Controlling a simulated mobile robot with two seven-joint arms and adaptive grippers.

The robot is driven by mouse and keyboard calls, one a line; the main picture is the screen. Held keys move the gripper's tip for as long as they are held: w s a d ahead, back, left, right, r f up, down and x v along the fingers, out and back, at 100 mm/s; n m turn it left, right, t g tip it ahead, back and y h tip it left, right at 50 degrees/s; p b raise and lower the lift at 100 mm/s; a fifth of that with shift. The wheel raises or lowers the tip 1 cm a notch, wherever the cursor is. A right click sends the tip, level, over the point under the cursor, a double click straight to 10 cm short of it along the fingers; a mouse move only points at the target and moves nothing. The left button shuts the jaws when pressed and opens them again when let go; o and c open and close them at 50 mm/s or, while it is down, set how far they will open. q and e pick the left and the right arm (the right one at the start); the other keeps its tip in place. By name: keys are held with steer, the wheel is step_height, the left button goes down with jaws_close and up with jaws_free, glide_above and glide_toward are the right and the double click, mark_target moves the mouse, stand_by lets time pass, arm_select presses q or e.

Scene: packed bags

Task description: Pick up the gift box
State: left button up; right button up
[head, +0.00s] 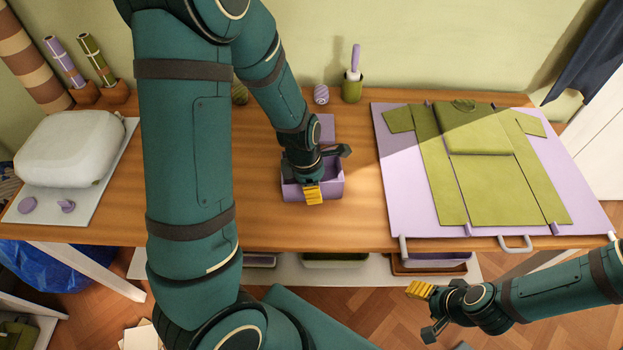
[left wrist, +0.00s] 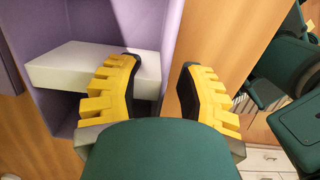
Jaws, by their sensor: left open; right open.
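The gift box (head: 333,187) appears to be the small open purple box near the front middle of the wooden table. It also shows in the left wrist view (left wrist: 88,20), with a white block (left wrist: 95,68) inside. My left gripper (head: 325,172) is over the box and hides part of it. It is open, and its yellow-padded fingers appear on either side of one box wall in the left wrist view (left wrist: 160,66). I cannot tell whether they touch it. My right gripper (head: 427,310) is open and empty, low in front of the table.
A flat purple piece (head: 326,126) lies behind the box. A purple board (head: 394,170) with green panels covers the table's right. A white case (head: 68,146) is at the left.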

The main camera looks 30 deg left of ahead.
arm_select(q)
step_height(320, 180, down, 3)
steer(key=shift+d+f+b, duration=0.1)
steer(key=shift+d+b, duration=0.05)
steer(key=shift+b, duration=0.3)
jaws_close()
steer(key=shift+r, duration=0.2)
